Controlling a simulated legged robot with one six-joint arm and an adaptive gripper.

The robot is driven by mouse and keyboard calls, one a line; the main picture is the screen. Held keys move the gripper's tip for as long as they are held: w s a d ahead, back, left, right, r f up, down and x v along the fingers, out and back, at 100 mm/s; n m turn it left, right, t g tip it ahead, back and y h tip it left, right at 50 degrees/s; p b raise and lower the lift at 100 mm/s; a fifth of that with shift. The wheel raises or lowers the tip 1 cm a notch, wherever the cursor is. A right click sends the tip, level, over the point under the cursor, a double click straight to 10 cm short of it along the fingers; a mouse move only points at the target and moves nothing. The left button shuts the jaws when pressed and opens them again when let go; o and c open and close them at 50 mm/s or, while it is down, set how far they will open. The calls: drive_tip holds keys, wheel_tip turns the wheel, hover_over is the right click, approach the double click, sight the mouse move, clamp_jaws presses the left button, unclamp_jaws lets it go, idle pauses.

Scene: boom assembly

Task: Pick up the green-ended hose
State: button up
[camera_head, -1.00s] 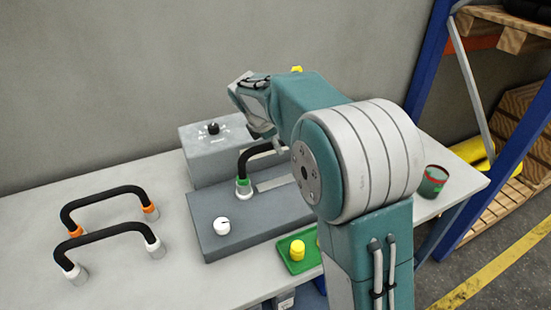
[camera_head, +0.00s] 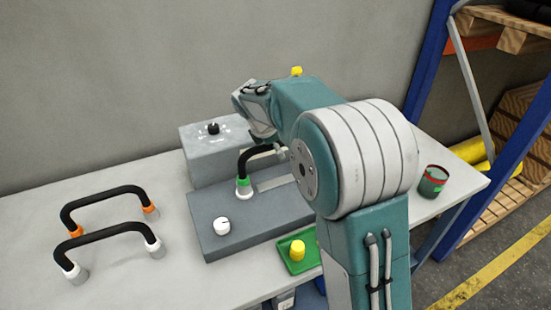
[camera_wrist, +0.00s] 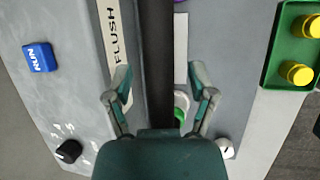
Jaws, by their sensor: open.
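The green-ended hose (camera_head: 255,153) is a black arched hose. Its green collar (camera_head: 244,182) stands on the dark grey base block; its far part is hidden behind my arm in the head view. In the wrist view the black hose (camera_wrist: 157,55) runs up the middle and the green collar (camera_wrist: 182,104) shows just right of it. My gripper (camera_wrist: 161,88) is open, with one finger on each side of the hose. I cannot tell whether the fingers touch it. In the head view my arm hides the fingertips.
The grey base block (camera_head: 210,240) carries a white knob (camera_head: 221,226). A grey control box (camera_head: 205,160) with a black knob stands behind. Two other hoses, orange-ended (camera_head: 105,195) and white-ended (camera_head: 110,234), stand left. A green tray (camera_head: 284,262) with yellow parts and a dark can (camera_head: 432,182) are right.

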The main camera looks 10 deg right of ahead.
clamp_jaws()
